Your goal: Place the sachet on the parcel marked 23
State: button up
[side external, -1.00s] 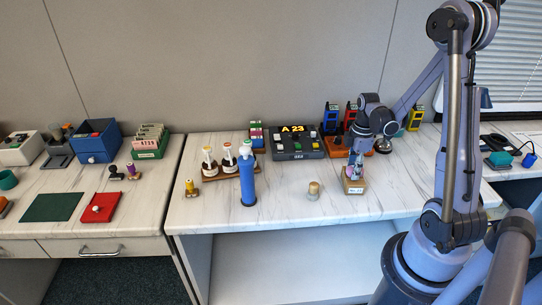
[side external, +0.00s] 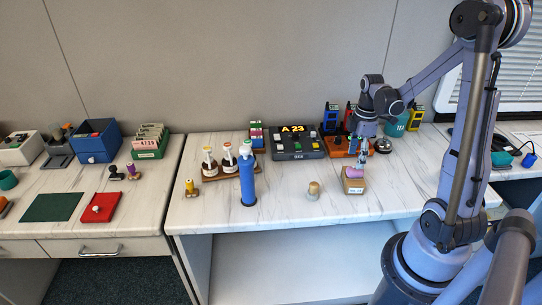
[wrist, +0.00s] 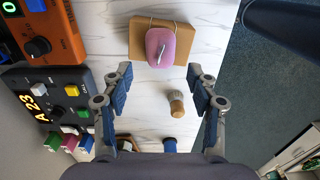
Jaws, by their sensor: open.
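The brown parcel (side external: 353,187) sits on the right part of the middle table, with a white label on its front too small to read surely. The pink sachet (side external: 353,173) rests on top of it. In the wrist view the sachet (wrist: 168,53) lies on the parcel (wrist: 185,47), with a grey mark or strip on its face. My gripper (side external: 360,160) is above the parcel. In the wrist view my gripper (wrist: 160,78) has its fingers spread wide apart with nothing between them gripped.
A wooden stamp-like piece (side external: 313,190) stands left of the parcel. A black console (side external: 297,145) showing "A 23" is behind. A blue cylinder (side external: 247,182) and a bottle rack (side external: 212,176) stand farther left. The table front between is clear.

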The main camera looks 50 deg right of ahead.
aim_at(354, 168)
notch_tip(354, 168, up, 6)
jog(key=a+r+m+t, duration=0.2)
jog(key=a+m, duration=0.1)
jog(key=a, duration=0.5)
jog(key=w+a+r+m+t, duration=0.1)
jog(key=a+r+m+t, duration=0.1)
jog(key=a, duration=0.7)
jog(key=w+a+r+m+t, duration=0.1)
jog(key=a+r+m+t, duration=0.1)
jog(key=a, duration=0.6)
jog(key=shift+w+a+m+t, duration=0.15)
jog(key=shift+a+m+t, duration=0.15)
jog(key=shift+m+t, duration=0.5)
